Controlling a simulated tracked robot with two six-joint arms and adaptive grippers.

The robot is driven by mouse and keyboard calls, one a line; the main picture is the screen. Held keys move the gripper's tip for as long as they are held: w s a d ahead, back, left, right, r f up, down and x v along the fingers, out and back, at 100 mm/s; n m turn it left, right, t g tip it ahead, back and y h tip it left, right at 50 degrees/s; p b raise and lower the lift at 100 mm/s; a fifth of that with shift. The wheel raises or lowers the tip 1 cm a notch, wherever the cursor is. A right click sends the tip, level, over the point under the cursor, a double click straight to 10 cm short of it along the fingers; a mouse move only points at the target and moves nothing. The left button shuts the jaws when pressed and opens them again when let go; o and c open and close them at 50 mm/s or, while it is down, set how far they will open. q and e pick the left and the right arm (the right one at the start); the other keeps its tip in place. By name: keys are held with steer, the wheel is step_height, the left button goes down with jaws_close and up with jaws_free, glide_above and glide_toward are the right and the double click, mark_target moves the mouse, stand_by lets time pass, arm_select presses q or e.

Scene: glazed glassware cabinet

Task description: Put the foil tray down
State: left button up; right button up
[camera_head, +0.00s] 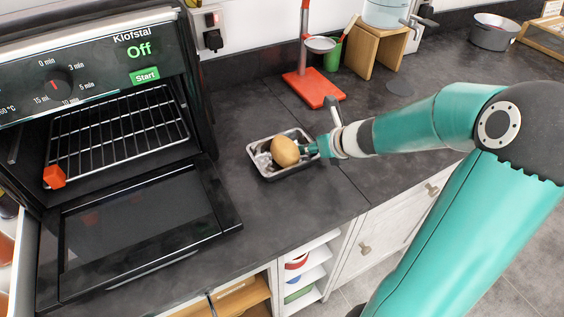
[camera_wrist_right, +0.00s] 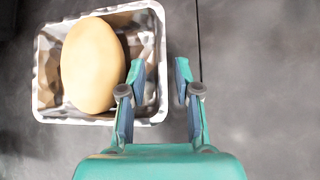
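The silver foil tray (camera_head: 268,174) appears to rest level on the dark worktop, right of the oven. A brown, potato-like item (camera_head: 285,151) lies in it, with crumpled foil beside it. In the right wrist view the tray (camera_wrist_right: 47,108) is at upper left, with the tan item (camera_wrist_right: 92,65) inside. My right gripper (camera_head: 305,149) is at the tray's right side. In its wrist view the fingers (camera_wrist_right: 160,75) stand apart on either side of the tray's right rim, with visible gaps. My left gripper is not in view.
The oven (camera_head: 140,70) has its door (camera_head: 140,230) lowered and a wire rack (camera_head: 115,130) inside, with a red-orange block (camera_head: 56,177) at its front corner. A red stand (camera_head: 314,88) and a wooden stool (camera_head: 376,45) are behind.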

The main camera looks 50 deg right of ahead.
steer(key=shift+w, duration=0.1)
jaws_close()
stand_by(0.4)
step_height(320, 180, up, 18)
steer(key=p, duration=1.3)
